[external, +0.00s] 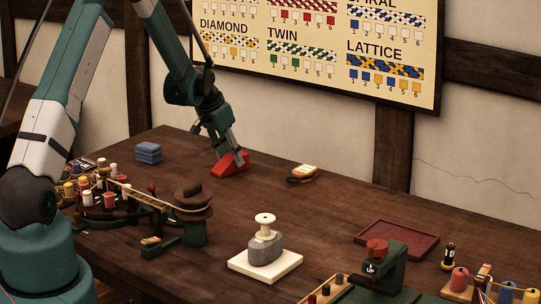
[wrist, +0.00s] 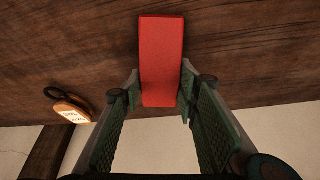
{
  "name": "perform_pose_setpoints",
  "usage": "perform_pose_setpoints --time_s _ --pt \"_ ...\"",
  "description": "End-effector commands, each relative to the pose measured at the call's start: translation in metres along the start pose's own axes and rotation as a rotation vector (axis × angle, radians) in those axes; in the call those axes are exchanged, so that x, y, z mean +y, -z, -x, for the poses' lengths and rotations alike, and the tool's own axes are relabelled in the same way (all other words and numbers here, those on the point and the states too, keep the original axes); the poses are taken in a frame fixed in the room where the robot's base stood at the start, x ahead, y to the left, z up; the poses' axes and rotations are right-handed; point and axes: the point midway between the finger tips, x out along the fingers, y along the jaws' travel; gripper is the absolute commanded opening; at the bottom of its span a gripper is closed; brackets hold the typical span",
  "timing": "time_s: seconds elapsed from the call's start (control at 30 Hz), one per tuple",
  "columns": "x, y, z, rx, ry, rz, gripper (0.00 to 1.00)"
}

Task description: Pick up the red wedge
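The red wedge (external: 230,165) rests on the dark wooden table at its back, left of the middle, in the external view. My gripper (external: 232,152) reaches down over it, fingertips at the wedge. In the wrist view the red wedge (wrist: 161,60) lies between the two fingers of my gripper (wrist: 160,90), one on each side. The fingers stand spread to about the wedge's width. Whether both pads press on it is hard to tell, as the gap at each side is very thin.
A tag with a dark loop (external: 303,172) lies right of the wedge; it also shows in the wrist view (wrist: 72,110). Blue folded blocks (external: 148,153) lie to the left. A spool stand (external: 105,195) and a winder (external: 193,215) stand nearer. The back wall is close behind.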

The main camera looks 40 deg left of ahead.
Motion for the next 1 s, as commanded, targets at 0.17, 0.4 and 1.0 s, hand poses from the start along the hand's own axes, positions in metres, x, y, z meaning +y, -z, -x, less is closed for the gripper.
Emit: perform_pose_setpoints --time_s 0.17,0.4,1.0 --pt "0.0 0.0 0.0 0.0 0.0 0.0 0.17" --pt "0.0 0.002 0.004 0.0 0.0 0.0 0.17" --pt "0.0 0.029 0.07 0.0 0.0 0.0 0.17"
